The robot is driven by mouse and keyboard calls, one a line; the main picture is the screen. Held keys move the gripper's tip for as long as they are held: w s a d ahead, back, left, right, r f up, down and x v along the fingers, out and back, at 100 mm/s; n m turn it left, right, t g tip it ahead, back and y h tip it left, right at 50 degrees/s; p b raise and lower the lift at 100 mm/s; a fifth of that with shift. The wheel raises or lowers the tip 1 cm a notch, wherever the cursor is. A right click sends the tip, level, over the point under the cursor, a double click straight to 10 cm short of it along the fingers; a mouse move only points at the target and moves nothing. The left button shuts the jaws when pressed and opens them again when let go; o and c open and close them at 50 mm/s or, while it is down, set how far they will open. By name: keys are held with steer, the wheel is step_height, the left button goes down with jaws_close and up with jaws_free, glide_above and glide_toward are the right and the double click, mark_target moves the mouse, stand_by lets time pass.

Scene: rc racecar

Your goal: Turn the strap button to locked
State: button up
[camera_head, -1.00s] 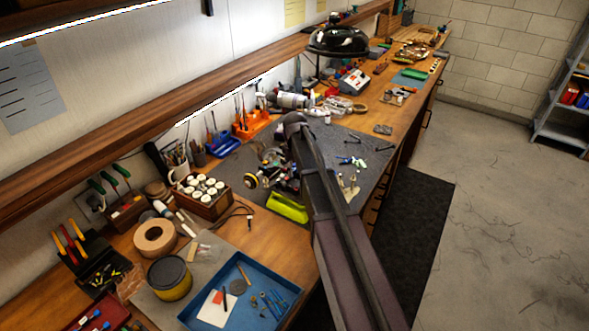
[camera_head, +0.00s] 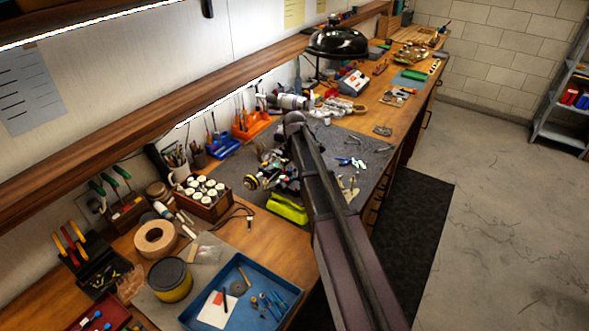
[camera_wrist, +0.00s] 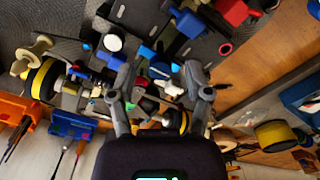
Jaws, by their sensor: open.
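The RC racecar's parts are crowded together on the dark mat in the head view, partly hidden by my arm. A yellow-and-black wheel (camera_head: 251,182) shows at their left, and a lime green block (camera_head: 288,207) lies at the near side. In the wrist view, my gripper (camera_wrist: 161,82) is open, its two fingers spread over dark plates with blue, red and white parts. A yellow-banded black wheel (camera_wrist: 41,82) lies left of the fingers. I cannot make out the strap button or its setting for certain. No object is clearly held between the fingers.
A blue tray (camera_head: 292,288) with small parts stands at the near edge. A wooden box of white-capped jars (camera_head: 204,198) stands left of the mat. Blue and orange tool holders (camera_head: 252,124) line the back. Pliers and small tools lie on the mat's right.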

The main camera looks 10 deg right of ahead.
steer(key=shift+r+p, duration=6.3)
steer(key=shift+r, duration=0.4)
steer(key=s+f+m+b, duration=0.7)
steer(key=s+m, duration=0.1)
steer(key=s, duration=0.5)
steer(key=s+a+f+m+b, duration=0.1)
steer(key=s+f+m+b, duration=0.6)
steer(key=s, duration=0.6)
steer(key=shift+f+m+b, duration=0.4)
steer(key=shift+m, duration=0.1)
steer(key=shift+a, duration=0.1)
